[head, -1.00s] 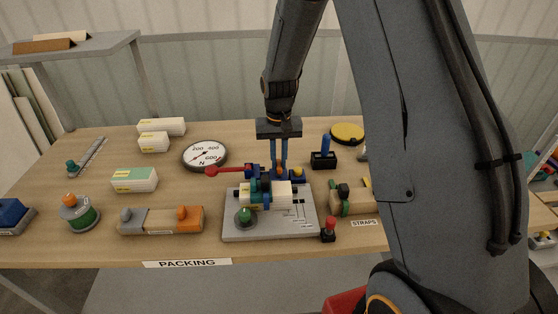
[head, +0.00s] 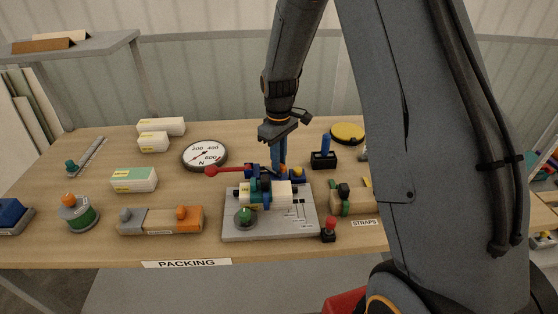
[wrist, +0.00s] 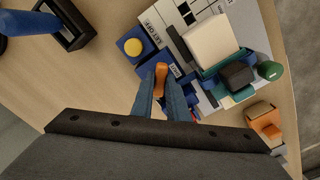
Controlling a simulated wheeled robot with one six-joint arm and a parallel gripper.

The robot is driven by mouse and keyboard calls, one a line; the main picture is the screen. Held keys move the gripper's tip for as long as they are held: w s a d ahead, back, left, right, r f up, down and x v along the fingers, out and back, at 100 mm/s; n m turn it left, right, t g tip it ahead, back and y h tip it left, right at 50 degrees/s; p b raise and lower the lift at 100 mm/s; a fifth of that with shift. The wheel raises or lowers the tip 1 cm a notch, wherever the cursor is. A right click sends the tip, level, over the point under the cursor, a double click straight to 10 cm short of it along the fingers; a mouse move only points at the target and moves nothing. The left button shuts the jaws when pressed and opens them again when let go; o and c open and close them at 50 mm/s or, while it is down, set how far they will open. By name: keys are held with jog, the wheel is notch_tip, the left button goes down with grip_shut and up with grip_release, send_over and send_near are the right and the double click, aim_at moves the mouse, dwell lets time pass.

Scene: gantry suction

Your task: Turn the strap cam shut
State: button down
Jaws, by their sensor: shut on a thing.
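My gripper (head: 280,168) points down at the back of the grey fixture plate (head: 230,232). In the wrist view its blue fingers are closed on an upright orange handle (wrist: 160,74), which looks like the strap cam's grip. The handle stands at a blue block beside a white box (wrist: 210,42). In the head view the white box (head: 281,196) lies on the plate with a teal and dark strap part (head: 262,192) across it. The cam's body is mostly hidden by the fingers and the box.
A red-knobbed lever (head: 212,170) reaches left from the fixture. A yellow button (wrist: 133,46) sits close to the fingers. A black holder with a blue post (head: 323,158) stands behind right, a dial gauge (head: 205,154) behind left. A green knob (head: 246,214) is at the front.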

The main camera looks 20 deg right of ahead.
jog(key=n, duration=0.4)
jog(key=shift+w+n, duration=0.1)
jog(key=shift+n, duration=2.2)
jog(key=c, duration=1.7)
grip_release()
jog(key=shift+r+b, duration=1.2)
jog(key=shift+r, duration=2.75)
